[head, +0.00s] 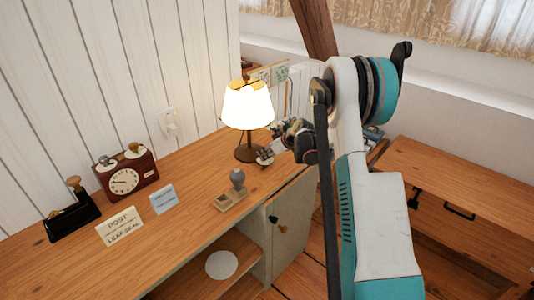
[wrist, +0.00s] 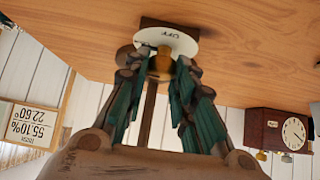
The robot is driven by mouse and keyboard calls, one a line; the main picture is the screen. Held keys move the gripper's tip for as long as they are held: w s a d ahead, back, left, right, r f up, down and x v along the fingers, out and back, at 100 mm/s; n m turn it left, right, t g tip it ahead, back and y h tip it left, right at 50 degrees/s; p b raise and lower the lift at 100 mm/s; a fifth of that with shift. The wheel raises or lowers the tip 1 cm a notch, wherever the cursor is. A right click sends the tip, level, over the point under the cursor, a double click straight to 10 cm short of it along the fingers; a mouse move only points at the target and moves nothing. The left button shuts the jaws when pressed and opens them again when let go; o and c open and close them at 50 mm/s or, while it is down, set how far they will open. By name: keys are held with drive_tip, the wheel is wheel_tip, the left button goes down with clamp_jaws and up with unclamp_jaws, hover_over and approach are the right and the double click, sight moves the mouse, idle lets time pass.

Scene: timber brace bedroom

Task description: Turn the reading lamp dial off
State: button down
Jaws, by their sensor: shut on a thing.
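The reading lamp (head: 247,105) stands on the desk by the white plank wall, its shade glowing brightly. Its round brown base (head: 249,154) rests on the desk. My gripper (head: 264,157) is low over the desk, just right of the base. The wrist view is upside down. There, a brass dial knob (wrist: 163,64) sits between my fingertips (wrist: 164,72), in front of a pale plate marked OFF (wrist: 180,40). My gripper is shut on this knob. The fingers hide its sides, and its exact setting is unclear. In the head view my gripper covers the dial.
A cabinet door (head: 290,215) is below. A wooden chest (head: 460,185) stands right.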

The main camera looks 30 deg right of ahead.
drive_tip(key=m+h, duration=0.1)
drive_tip(key=m, duration=0.1)
drive_tip(key=m+h, duration=0.1)
drive_tip(key=h, duration=0.1)
drive_tip(key=shift+a+m, duration=0.3)
drive_tip(key=shift+m, duration=0.1)
drive_tip(key=m+h, duration=0.2)
drive_tip(key=m, duration=0.1)
drive_tip(key=m+h, duration=0.2)
drive_tip(key=shift+a+g, duration=0.25)
drive_tip(key=shift+g, duration=0.05)
drive_tip(key=m+g+h, duration=0.1)
drive_tip(key=m, duration=0.1)
drive_tip(key=m+g+h, duration=0.1)
drive_tip(key=m, duration=0.1)
drive_tip(key=m+h, duration=0.1)
drive_tip(key=shift+w+a+m+g, duration=0.15)
drive_tip(key=shift+w+m+g, duration=0.1)
drive_tip(key=shift+m+g, duration=0.15)
drive_tip(key=shift+m+g+h, duration=0.7)
drive_tip(key=shift+m+g, duration=0.3)
drive_tip(key=shift+m, duration=0.5)
drive_tip(key=c, duration=1.3)
unclamp_jaws()
drive_tip(key=shift+w+f, duration=0.1)
drive_tip(key=shift+c, duration=0.2)
